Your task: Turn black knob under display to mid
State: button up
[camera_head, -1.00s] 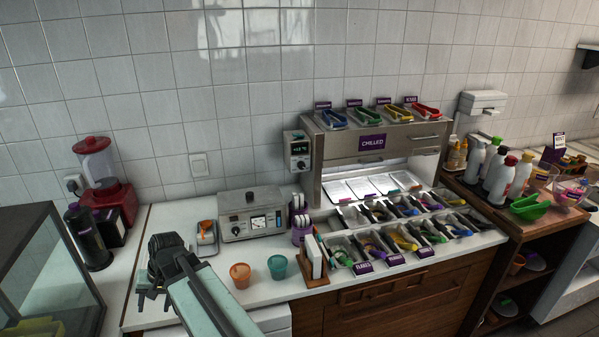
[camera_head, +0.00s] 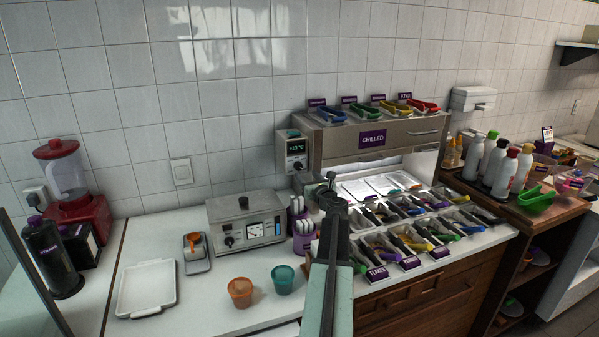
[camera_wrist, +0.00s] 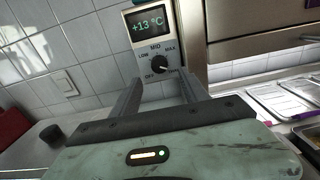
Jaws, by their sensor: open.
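The black knob (camera_wrist: 159,62) sits on a grey control box (camera_wrist: 150,35) under a display (camera_wrist: 149,22) reading +13 °C. Labels OFF, LOW, MID and MAX surround the knob, with MID above it. I cannot tell surely where its pointer aims. In the head view the box (camera_head: 282,153) is on the wall side of the chilled unit, with the small knob (camera_head: 298,166) low on it. My gripper (camera_wrist: 160,84) is open and empty, its two fingers spread either side below the knob, apart from it. In the head view my gripper (camera_head: 328,186) is in front of the box.
The chilled unit (camera_head: 343,148) stands just right of the box. A metal appliance with a gauge (camera_head: 246,223), a purple holder (camera_head: 302,240) and topping bins (camera_head: 400,240) are close by. Two cups (camera_head: 240,291) and a white tray (camera_head: 147,288) stand on the counter.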

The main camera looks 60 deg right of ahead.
aim_at(300, 168)
jog(key=x, duration=0.7)
jog(key=shift+w+d, duration=0.15)
jog(key=shift+w, duration=0.05)
grip_shut()
